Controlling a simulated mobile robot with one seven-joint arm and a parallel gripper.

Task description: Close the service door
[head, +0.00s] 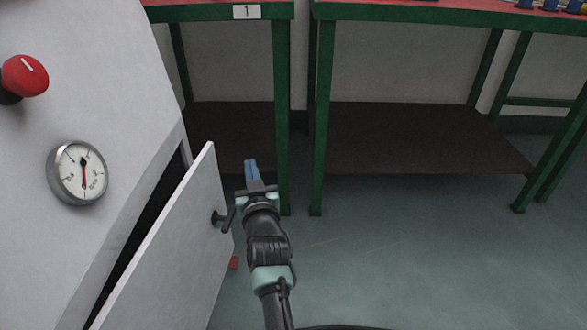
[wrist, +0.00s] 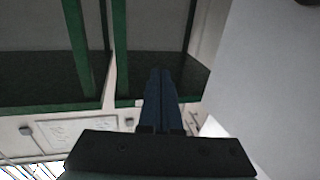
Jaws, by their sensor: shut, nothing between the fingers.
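The service door (head: 178,245) is a light grey panel on the front of the grey generator cabinet (head: 110,130). It stands ajar, with a dark gap between it and the cabinet. A black handle (head: 222,217) sticks out from its outer face near the free edge. My gripper (head: 251,168) is shut and empty, just right of the door's free edge, by the handle. I cannot tell whether it touches the door. In the wrist view the blue fingers (wrist: 160,75) are together, and a plain grey surface fills the right side.
A red knob (head: 24,76) and a round gauge (head: 78,172) sit on the cabinet face. Green-framed workbenches (head: 318,120) with dark lower shelves stand behind. The grey floor (head: 400,250) to the right is clear. A small red object (head: 233,263) shows beside the door.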

